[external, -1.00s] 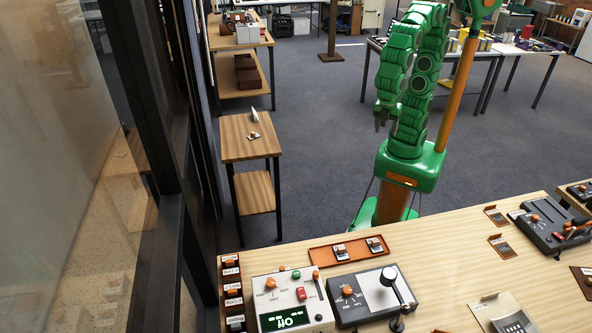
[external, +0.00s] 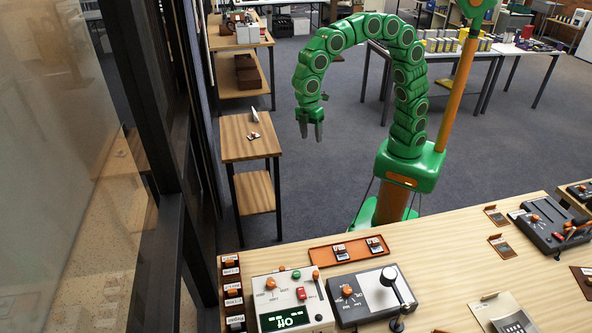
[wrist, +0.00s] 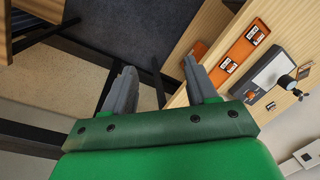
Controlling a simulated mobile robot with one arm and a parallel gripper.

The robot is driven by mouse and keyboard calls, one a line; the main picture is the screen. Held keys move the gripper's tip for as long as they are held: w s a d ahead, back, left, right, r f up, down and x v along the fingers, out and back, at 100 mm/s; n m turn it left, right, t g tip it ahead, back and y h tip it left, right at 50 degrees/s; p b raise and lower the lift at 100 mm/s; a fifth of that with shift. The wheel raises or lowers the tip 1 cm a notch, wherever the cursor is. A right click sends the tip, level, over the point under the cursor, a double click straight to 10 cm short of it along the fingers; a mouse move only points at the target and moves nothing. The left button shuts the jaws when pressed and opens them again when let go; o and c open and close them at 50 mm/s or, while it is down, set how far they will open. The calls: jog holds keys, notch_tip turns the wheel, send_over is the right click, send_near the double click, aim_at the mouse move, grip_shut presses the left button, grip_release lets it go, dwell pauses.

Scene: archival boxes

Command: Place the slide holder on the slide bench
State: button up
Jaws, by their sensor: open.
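My gripper (external: 311,132) is open and empty, pointing down in the air over the floor, between the small wooden stand and the counter. In the wrist view its two grey fingers (wrist: 159,64) are spread with nothing between them. An orange-brown tray (external: 322,256) on the counter bears two small dark holders with white labels, one at left (external: 341,252) and one at right (external: 375,245). The tray (wrist: 240,51) also shows in the wrist view. The small two-level wooden stand (external: 236,150) bears a small flat item (external: 254,136) and an upright white piece. Which piece is the slide holder is unclear.
A rack (external: 231,288) with several labelled slots stands at the counter's left end. A white panel device (external: 290,296) and a grey device (external: 372,292) with a lever stand in front of the tray. A dark-framed glass partition (external: 150,120) is on the left. Open floor lies behind the counter.

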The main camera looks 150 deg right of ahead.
jog(key=d+f+m, duration=0.1)
jog(key=d+f, duration=0.3)
jog(key=d, duration=1.1)
jog(key=m+h, duration=0.1)
jog(key=m, duration=0.2)
send_near(253, 135)
jog(key=shift+s+d+f, duration=0.1)
jog(key=shift+s+d, duration=0.15)
jog(key=shift+s, duration=0.7)
jog(key=shift+w+a+f, duration=0.1)
jog(key=shift+f, duration=3.85)
jog(key=shift+c, duration=0.4)
